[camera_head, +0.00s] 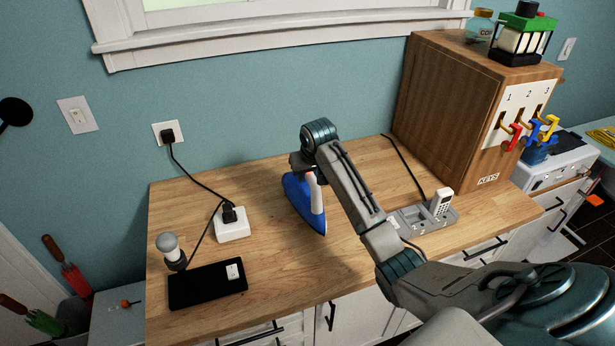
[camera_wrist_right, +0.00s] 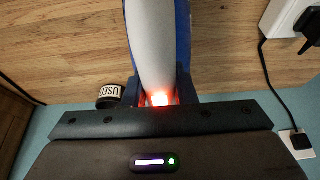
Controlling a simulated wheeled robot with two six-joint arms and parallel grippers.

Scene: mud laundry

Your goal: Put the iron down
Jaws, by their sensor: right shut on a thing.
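The blue and white iron (camera_head: 307,203) is over the middle of the wooden counter (camera_head: 275,270), its pointed tip toward the front edge. Its white handle fills the upper middle of the right wrist view (camera_wrist_right: 155,40), with blue body on both sides. My right gripper (camera_head: 304,168) is shut on the iron, its fingers (camera_wrist_right: 160,97) on either side of the handle. The head view does not show clearly whether the iron touches the counter. My left gripper is not in view.
A white power block (camera_head: 232,224), a small lamp (camera_head: 170,249) and a black pad (camera_head: 207,284) are on the left. A grey tray (camera_head: 428,219) with a white remote (camera_head: 441,203) and a wooden cabinet (camera_head: 440,110) are on the right. The counter's front middle is bare.

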